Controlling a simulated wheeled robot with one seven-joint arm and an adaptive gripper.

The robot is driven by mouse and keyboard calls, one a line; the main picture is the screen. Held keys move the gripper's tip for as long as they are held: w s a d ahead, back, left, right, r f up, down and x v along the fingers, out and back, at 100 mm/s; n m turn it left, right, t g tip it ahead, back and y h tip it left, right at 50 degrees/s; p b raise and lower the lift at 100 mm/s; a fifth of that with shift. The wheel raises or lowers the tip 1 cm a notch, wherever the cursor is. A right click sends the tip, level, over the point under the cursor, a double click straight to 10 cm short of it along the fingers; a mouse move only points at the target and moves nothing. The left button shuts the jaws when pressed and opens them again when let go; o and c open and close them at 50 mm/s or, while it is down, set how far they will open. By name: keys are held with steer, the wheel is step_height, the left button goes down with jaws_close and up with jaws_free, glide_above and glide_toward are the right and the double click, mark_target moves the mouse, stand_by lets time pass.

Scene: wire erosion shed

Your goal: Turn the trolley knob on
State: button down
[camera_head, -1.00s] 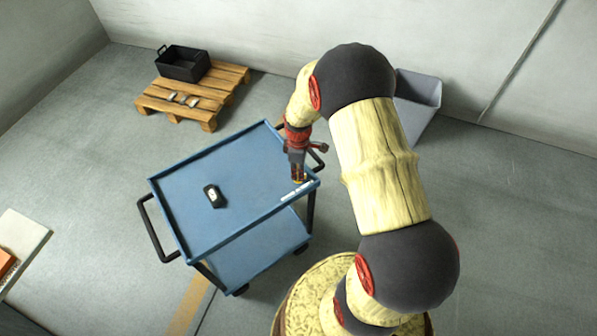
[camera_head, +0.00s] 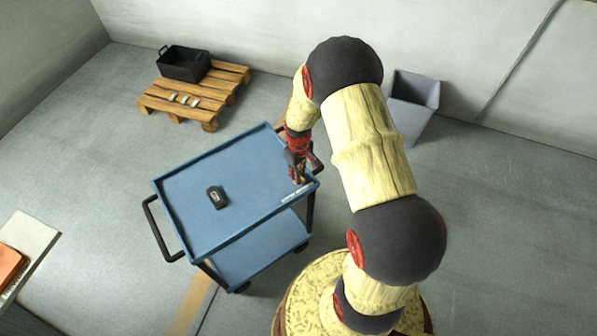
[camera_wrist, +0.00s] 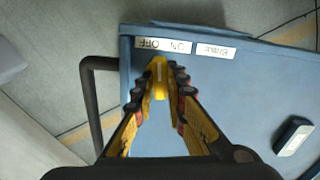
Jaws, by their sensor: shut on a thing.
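The blue trolley (camera_head: 240,180) stands in front of me in the head view. Its yellow knob (camera_wrist: 159,72) sits near the trolley's edge in the wrist view, beside a white label with ON and OFF (camera_wrist: 164,45) seen upside down. The knob's bar lies roughly up and down in the picture, its end near the label; I cannot tell which setting it marks. My gripper (camera_wrist: 161,85) is shut on the knob, one finger on each side. In the head view my gripper (camera_head: 299,178) is at the trolley's right corner and mostly hides the knob.
A black device (camera_head: 217,197) lies on the trolley top. A second label (camera_wrist: 215,50) is beside the ON/OFF one. A dark handle (camera_wrist: 90,95) sticks out by the gripper. Behind are a pallet (camera_head: 220,90) with a black crate (camera_head: 183,65) and a grey bin (camera_head: 413,100).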

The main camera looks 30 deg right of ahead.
steer(key=m+p, duration=0.2)
steer(key=m, duration=0.3)
steer(key=shift+m, duration=0.3)
steer(key=m+p, duration=0.1)
steer(key=m, duration=0.4)
stand_by(0.4)
steer(key=c, duration=1.8)
jaws_free()
step_height(320, 180, up, 12)
